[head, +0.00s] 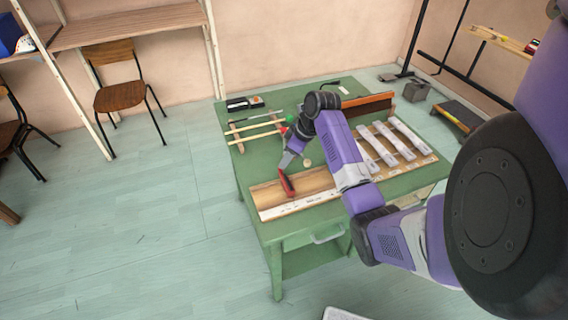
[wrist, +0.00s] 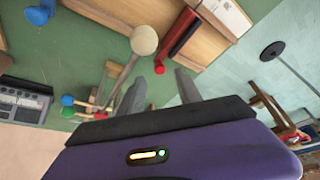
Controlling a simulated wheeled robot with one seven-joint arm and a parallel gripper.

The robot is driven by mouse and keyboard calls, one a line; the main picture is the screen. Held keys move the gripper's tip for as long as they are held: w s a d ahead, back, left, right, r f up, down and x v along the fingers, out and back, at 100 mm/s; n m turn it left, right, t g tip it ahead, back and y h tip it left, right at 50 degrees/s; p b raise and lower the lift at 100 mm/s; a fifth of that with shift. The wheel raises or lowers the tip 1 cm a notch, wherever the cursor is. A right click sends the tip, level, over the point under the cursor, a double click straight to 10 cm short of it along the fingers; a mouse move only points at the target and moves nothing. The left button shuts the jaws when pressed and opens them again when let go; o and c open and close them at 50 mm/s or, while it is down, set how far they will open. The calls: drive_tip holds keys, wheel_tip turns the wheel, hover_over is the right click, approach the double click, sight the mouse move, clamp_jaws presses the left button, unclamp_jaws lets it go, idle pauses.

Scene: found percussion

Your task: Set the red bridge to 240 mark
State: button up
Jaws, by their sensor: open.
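The red bridge (head: 287,183) stands across a wooden board (head: 262,194) with a pale marked strip (head: 292,206) along its front edge. The marks are too small to read. In the wrist view the bridge (wrist: 184,33) is a dark red bar lying across the board, just beyond my fingertips. My gripper (head: 288,162) is above the back end of the bridge, fingers apart. In the wrist view my gripper (wrist: 161,75) is open with nothing clearly held. A small red knob (wrist: 159,68) shows between the fingertips; I cannot tell if it belongs to the bridge.
A round beige mallet head (wrist: 144,40) is close beside my fingers. Sticks on a wooden rack (head: 256,133) lie behind, and pale metal bars (head: 395,145) stand to the right. My arm hides part of the green table (head: 245,165). The floor to the left is open.

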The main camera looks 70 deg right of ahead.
drive_tip(key=v, duration=0.3)
drive_tip(key=shift+r, duration=0.15)
idle(0.5)
